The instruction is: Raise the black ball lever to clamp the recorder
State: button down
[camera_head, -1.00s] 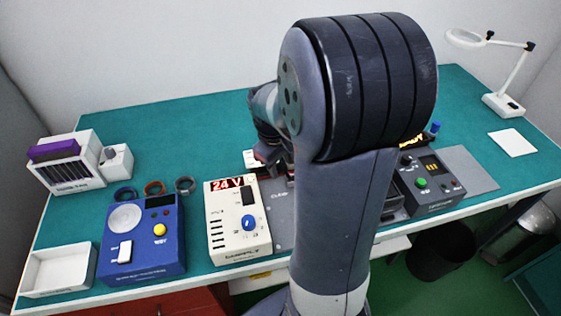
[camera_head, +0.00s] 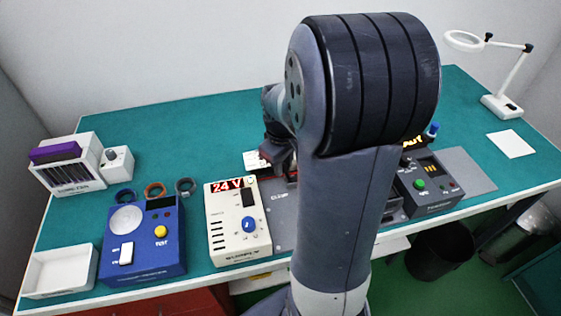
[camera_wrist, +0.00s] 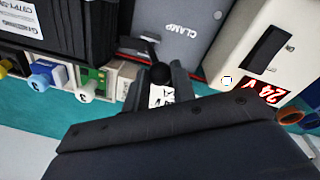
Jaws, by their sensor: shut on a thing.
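In the wrist view the black ball lever (camera_wrist: 151,46) comes out beside the grey panel marked CLAMP (camera_wrist: 180,30). My gripper (camera_wrist: 160,80) is shut on its ball end, which shows dark between the fingertips. A black box with a white label (camera_wrist: 75,22), which looks like the recorder, sits left of the lever; I cannot tell if it is clamped. In the head view my gripper (camera_head: 284,160) is mostly behind my arm, and the lever and recorder are largely hidden there.
A cream supply reading 24 V (camera_head: 238,225) stands close beside the clamp panel. A blue tester (camera_head: 145,235) and white tray (camera_head: 60,272) are at left. Blue and white plugs (camera_wrist: 88,85) lie near the black box. A dark unit (camera_head: 428,185) stands right.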

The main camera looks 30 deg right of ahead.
jog(key=d+y, duration=0.2)
jog(key=y, duration=0.1)
jog(key=shift+s+d+t+b, duration=0.3)
jog(key=shift+s+t, duration=0.05)
jog(key=shift+t, duration=0.05)
jog(key=shift+s+d+r+y, duration=0.1)
jog(key=shift+d+y, duration=0.1)
jog(key=shift+y, duration=0.2)
jog(key=c, duration=1.2)
grip_release()
jog(key=v, duration=1.1)
jog(key=shift+s, duration=0.15)
